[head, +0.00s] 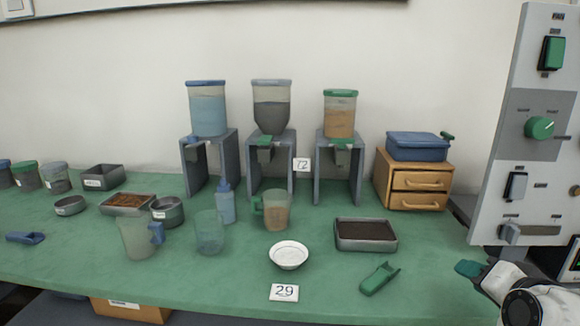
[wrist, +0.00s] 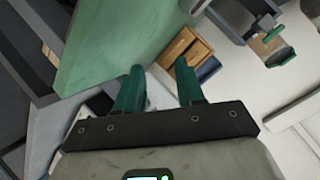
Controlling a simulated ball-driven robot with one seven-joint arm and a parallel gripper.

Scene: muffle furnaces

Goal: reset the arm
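My gripper (head: 472,268) is at the lower right in the head view, by the right front part of the green table. Only one green fingertip shows clearly there. In the wrist view, my gripper (wrist: 159,68) has two green fingers standing apart with nothing between them. My arm is partly cut off by the frame edge in the head view.
The green table (head: 330,285) holds a green scoop (head: 380,278), a dark-filled tray (head: 366,235), a white bowl (head: 289,255), cups and dispensers. A wooden drawer box (head: 418,187) stands behind. A grey control panel (head: 535,130) rises above my gripper at the right.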

